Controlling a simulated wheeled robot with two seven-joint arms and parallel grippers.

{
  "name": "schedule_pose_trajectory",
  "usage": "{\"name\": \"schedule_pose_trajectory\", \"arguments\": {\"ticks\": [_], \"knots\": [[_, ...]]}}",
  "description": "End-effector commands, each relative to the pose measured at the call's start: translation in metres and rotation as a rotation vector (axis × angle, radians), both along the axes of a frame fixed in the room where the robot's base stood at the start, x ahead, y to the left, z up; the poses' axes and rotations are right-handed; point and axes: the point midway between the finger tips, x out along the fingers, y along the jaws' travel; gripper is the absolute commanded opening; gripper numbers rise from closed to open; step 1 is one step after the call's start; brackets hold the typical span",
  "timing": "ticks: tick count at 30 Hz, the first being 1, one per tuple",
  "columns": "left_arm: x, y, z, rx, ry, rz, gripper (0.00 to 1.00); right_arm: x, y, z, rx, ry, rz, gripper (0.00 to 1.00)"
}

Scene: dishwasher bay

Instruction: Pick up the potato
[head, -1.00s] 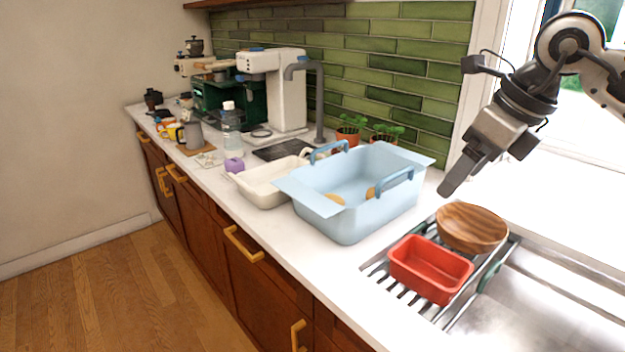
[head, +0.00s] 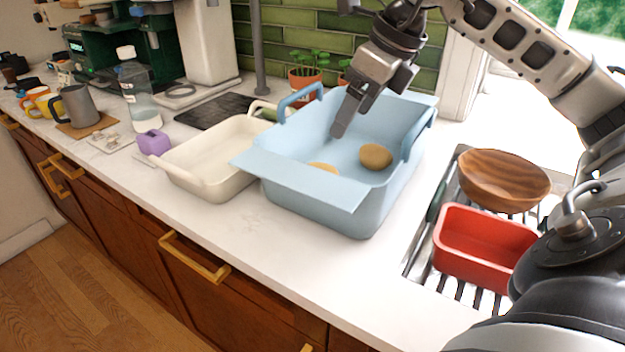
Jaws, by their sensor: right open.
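A light blue tub (head: 320,205) stands on the counter in the middle of the head view. A round tan potato (head: 375,157) lies in it near its right wall. A second tan item (head: 323,167), likely another potato, lies to its left, mostly hidden by the tub's front rim. My right gripper (head: 339,133) points down over the tub, its fingers at the level of the tub's inside, left of the potato and apart from it. It holds nothing that I can see. The gap between its fingers is hard to see from this side. My left gripper is out of view.
A cream dish (head: 212,160) stands left of the tub, with a purple item (head: 153,142) and a bottle (head: 137,90) beyond. Right of the tub, a red dish (head: 480,245) and a wooden bowl (head: 502,180) sit on a rack. Blue handles rise from the tub's sides.

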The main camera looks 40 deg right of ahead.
Motion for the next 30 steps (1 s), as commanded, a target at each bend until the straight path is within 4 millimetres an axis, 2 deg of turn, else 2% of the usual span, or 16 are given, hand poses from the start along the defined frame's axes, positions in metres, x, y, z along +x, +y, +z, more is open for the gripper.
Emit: {"name": "schedule_pose_trajectory", "arguments": {"ticks": [6,10,15,20,27,30], "knots": [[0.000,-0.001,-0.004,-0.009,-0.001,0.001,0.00,0.016,0.006,-0.045,0.002,0.004,0.002,0.75],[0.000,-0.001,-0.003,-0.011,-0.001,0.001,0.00,0.026,0.009,-0.067,0.002,0.003,0.001,0.75],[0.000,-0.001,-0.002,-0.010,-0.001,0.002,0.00,0.034,0.011,-0.084,0.001,0.000,0.000,0.75],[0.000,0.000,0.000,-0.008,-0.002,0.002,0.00,0.038,0.011,-0.093,0.002,0.001,0.000,0.75],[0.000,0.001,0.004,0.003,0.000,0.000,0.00,0.054,0.011,-0.125,0.004,0.002,0.001,0.75],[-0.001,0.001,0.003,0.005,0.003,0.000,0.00,0.057,0.012,-0.132,0.001,0.000,0.000,0.75]]}}
